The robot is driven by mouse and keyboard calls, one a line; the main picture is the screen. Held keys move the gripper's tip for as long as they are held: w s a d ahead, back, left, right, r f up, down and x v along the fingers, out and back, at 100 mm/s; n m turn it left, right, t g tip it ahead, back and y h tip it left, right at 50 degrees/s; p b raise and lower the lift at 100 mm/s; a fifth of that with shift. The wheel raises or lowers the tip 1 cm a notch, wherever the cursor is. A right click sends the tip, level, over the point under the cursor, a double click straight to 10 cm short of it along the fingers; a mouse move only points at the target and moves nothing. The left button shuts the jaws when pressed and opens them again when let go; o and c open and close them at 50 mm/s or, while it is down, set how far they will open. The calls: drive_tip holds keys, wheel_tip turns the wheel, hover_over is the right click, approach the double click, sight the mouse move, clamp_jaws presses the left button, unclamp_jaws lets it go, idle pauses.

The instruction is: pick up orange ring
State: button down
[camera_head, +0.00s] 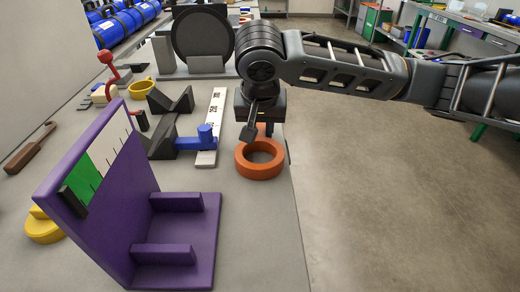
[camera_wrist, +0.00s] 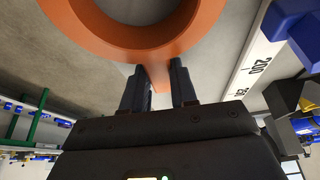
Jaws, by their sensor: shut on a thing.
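The orange ring (camera_head: 259,170) is near the right edge of the grey bench top in the head view. It is a thick flat ring with an open middle. My gripper (camera_head: 260,133) is at its far side, pointing down. In the wrist view the ring (camera_wrist: 207,22) fills the top, and a short orange tab (camera_wrist: 160,79) joins its rim. The two dark fingers of my gripper (camera_wrist: 158,80) stand on either side of this tab, shut on it. I cannot tell whether the ring is clear of the bench.
A purple stand (camera_head: 185,240) is at front left. A white scale strip (camera_head: 211,125) with a blue slider (camera_head: 200,140) lies left of the ring, beside dark V-shaped supports (camera_head: 172,105). Open floor lies right of the bench.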

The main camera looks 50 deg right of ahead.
drive_tip(key=shift+r, duration=0.6)
wheel_tip(320, 180, up, 3)
drive_tip(key=shift+r, duration=0.1)
drive_tip(key=s+d+r, duration=0.4)
drive_tip(key=d+r, duration=0.2)
drive_tip(key=d, duration=0.5)
drive_tip(key=shift+s+r, duration=0.15)
drive_tip(key=shift+r, duration=0.15)
